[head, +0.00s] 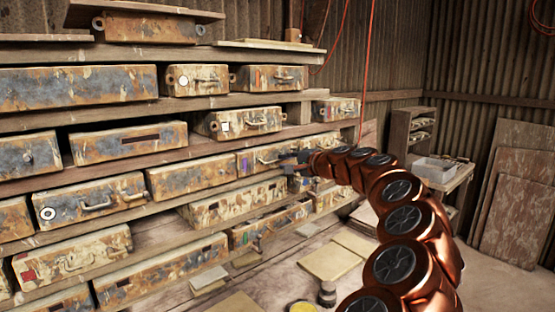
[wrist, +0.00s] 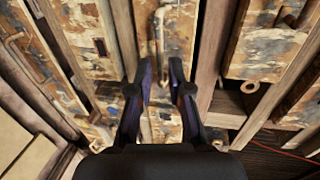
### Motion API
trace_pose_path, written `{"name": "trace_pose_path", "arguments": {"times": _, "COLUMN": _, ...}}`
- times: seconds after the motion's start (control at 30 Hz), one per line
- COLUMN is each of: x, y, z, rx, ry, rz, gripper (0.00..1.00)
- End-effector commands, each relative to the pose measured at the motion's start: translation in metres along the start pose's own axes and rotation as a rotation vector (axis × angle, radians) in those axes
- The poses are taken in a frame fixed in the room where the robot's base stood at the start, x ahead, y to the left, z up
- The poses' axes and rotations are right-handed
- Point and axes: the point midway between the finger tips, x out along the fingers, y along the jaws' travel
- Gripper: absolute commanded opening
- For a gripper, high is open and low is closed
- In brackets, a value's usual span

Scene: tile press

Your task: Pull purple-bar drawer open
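The drawer with the purple bar (head: 243,164) is a rusty, cream-patched metal box front in the middle shelf row of the head view. A bent metal handle (head: 268,158) is on its face, right of the bar. My gripper (head: 293,166) is at the right end of this drawer in the head view and covers part of it. In the wrist view my gripper (wrist: 160,68) is open, its two dark fingers apart over a rusty drawer front (wrist: 176,38). A handle (wrist: 159,28) on that front lines up with the finger gap. I cannot tell whether the fingers touch it.
Other rusty drawers (head: 85,200) fill the wooden shelves around it, several with handles. Loose boards and tiles (head: 330,262) lie on the floor below. A small workbench with a grey bin (head: 434,169) stands at the right. A red cord (head: 367,70) hangs behind my arm.

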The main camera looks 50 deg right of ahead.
Motion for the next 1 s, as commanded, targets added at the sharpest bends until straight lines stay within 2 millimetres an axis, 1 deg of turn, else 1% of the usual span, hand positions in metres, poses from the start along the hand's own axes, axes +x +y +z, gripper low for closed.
{"name": "trace_pose_path", "arguments": {"times": 0.03, "x": 0.009, "y": -0.001, "z": 0.001, "rx": 0.001, "ry": -0.002, "rz": 0.004, "gripper": 0.19}}
{"name": "trace_pose_path", "arguments": {"times": 0.1, "x": 0.018, "y": -0.001, "z": 0.001, "rx": 0.001, "ry": -0.001, "rz": 0.003, "gripper": 0.19}}
{"name": "trace_pose_path", "arguments": {"times": 0.3, "x": 0.037, "y": -0.002, "z": 0.0, "rx": 0.0, "ry": 0.0, "rz": 0.0, "gripper": 0.19}}
{"name": "trace_pose_path", "arguments": {"times": 0.5, "x": 0.044, "y": 0.0, "z": 0.0, "rx": -0.001, "ry": 0.0, "rz": 0.001, "gripper": 0.19}}
{"name": "trace_pose_path", "arguments": {"times": 0.73, "x": 0.045, "y": 0.0, "z": 0.001, "rx": -0.001, "ry": 0.0, "rz": 0.0, "gripper": 0.19}}
{"name": "trace_pose_path", "arguments": {"times": 0.77, "x": 0.045, "y": 0.0, "z": 0.001, "rx": -0.001, "ry": 0.0, "rz": 0.001, "gripper": 0.18}}
{"name": "trace_pose_path", "arguments": {"times": 0.93, "x": 0.045, "y": 0.0, "z": 0.001, "rx": -0.001, "ry": -0.001, "rz": 0.001, "gripper": 0.0}}
{"name": "trace_pose_path", "arguments": {"times": 1.0, "x": 0.045, "y": 0.0, "z": 0.001, "rx": -0.001, "ry": -0.001, "rz": 0.001, "gripper": 0.0}}
